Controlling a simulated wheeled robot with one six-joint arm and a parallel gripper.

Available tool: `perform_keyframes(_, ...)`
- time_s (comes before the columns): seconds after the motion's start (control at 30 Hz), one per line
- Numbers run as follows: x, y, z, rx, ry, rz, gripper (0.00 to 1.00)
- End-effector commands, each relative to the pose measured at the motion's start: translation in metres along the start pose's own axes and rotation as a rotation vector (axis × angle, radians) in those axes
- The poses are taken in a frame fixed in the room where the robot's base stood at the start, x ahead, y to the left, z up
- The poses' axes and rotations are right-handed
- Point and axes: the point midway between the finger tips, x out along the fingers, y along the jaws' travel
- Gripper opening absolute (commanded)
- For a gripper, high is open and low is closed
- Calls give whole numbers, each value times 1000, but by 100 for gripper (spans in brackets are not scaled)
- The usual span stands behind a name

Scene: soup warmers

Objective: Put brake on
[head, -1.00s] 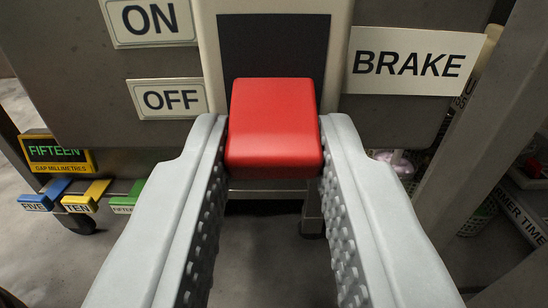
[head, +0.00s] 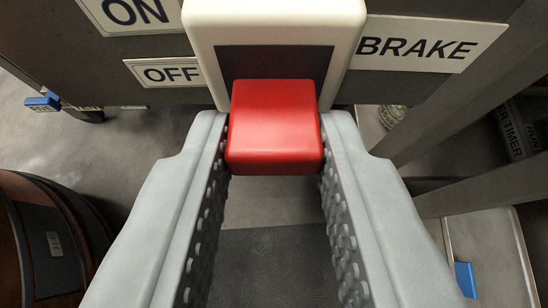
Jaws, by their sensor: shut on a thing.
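The brake switch has a red lever block (head: 275,128) that sticks out of a dark slot in a cream housing (head: 272,22). My gripper (head: 274,140) is shut on the red block, with one grey finger against each side. A BRAKE label (head: 418,44) is right of the housing. On the left are an ON label (head: 128,12) and, below it, an OFF label (head: 170,71). The red block sits at the lower part of the dark slot, about level with the OFF label. The far end of the lever inside the slot is hidden.
A brown barrel-like container (head: 55,240) stands at the lower left. Grey metal frame bars (head: 455,95) run along the right. A pale tray (head: 490,255) with a blue piece (head: 465,279) is at the lower right. The floor below the gripper looks clear.

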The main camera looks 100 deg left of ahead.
Motion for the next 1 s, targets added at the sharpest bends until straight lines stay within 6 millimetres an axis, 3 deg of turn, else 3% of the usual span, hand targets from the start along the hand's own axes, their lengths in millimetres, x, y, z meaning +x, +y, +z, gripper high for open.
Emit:
perform_keyframes(0.43, -3, 1, -13, -3, -262, 1, 3)
perform_keyframes(1.0, -3, 1, -15, -1, -316, 0, 3)
